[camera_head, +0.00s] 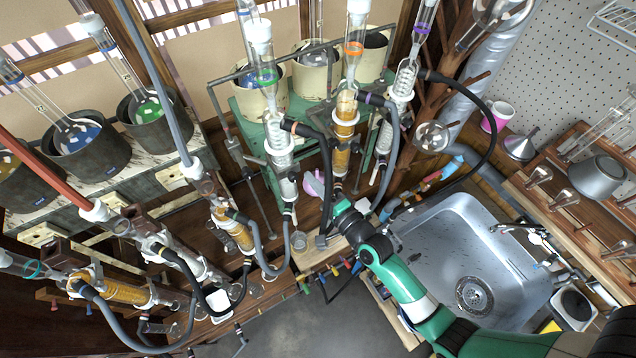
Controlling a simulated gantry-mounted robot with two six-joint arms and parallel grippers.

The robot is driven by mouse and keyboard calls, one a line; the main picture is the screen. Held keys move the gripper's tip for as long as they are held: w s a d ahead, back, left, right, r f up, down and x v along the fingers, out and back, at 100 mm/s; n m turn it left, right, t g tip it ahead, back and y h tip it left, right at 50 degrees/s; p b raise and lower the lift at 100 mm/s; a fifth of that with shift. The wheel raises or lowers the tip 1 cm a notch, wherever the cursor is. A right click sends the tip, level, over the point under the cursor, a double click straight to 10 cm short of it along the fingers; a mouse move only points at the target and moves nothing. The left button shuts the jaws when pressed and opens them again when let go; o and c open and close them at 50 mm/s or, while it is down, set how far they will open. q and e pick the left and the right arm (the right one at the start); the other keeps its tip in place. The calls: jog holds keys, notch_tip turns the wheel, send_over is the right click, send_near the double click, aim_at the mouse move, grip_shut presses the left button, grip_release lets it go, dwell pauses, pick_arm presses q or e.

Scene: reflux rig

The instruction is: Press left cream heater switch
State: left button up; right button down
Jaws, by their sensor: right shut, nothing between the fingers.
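The left cream heater (270,98) is a cream pot with a flask in it, at the left end of the green stand (245,122). Two more cream heaters, the middle one (318,75) and the right one (373,62), stand to its right. I cannot make out the left heater's switch; glass columns and hoses cover much of the stand's front. My right gripper (337,190) is shut and empty, reaching up from below among the columns, below and right of the left cream heater. Its fingertips are small and partly hidden. My left gripper is not in view.
Glass condensers (281,150) and black hoses (325,165) crowd around my right gripper. Dark heaters (155,125) stand on a shelf at the left. A metal sink (470,250) lies at the right, under my right arm. A wooden rack (570,205) stands beyond it.

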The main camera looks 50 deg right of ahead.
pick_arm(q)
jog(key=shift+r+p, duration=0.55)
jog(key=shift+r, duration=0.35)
pick_arm(e)
jog(key=s, duration=0.1)
jog(key=s+a, duration=0.1)
jog(key=s, duration=0.1)
jog(key=shift+a, duration=0.25)
